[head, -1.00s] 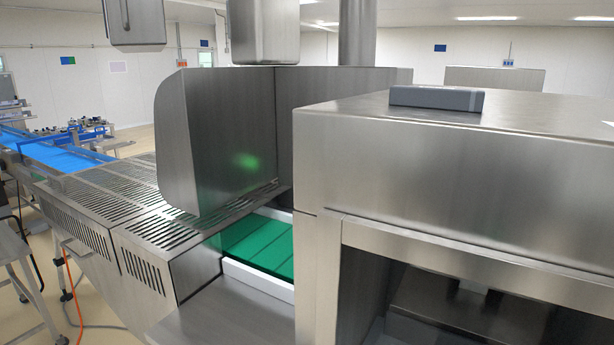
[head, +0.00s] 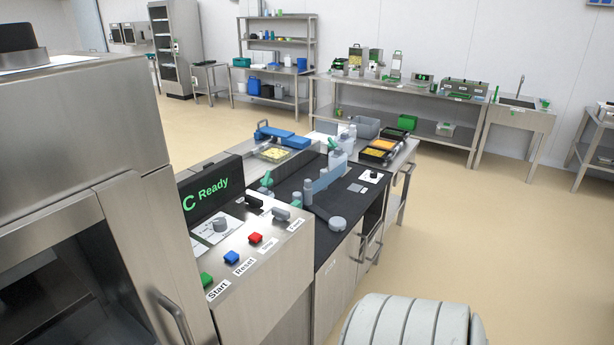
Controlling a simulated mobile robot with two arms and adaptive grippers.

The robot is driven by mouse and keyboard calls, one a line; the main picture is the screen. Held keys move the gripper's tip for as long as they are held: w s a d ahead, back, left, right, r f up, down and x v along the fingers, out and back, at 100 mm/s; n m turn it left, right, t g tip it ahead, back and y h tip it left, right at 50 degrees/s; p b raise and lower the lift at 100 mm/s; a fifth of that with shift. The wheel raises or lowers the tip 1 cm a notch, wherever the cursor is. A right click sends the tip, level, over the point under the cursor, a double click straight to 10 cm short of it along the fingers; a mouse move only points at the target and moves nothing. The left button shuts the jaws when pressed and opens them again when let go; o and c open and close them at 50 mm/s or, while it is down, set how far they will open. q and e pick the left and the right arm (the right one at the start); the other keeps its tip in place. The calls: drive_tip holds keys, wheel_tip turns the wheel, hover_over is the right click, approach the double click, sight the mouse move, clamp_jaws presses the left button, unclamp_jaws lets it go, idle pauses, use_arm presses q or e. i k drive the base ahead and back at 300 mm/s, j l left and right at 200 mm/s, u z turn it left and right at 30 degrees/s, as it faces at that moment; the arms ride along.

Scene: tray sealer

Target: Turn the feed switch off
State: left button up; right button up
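The sealer's control panel (head: 250,246) is in the middle left of the head view. It carries a green Start button (head: 206,279), a blue Reset button (head: 231,257) and a red button (head: 256,238). Behind them are a grey round knob (head: 220,225) on a white plate, a black-handled switch (head: 254,201) and a grey-handled switch (head: 281,214). The label by the grey switch is too small to read surely, so I cannot tell which is the feed switch. A black display (head: 210,191) shows green text ending in "Ready". Neither gripper is in view.
The steel sealer housing (head: 75,140) fills the left. A black-topped counter (head: 320,205) with bottles and a round grey item (head: 337,223) adjoins the panel. Food trays (head: 376,150) lie behind it. The floor (head: 480,235) to the right is clear.

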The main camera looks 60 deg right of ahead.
sight(281, 215)
drive_tip(key=l+z, duration=0.1)
drive_tip(key=z, duration=1.7)
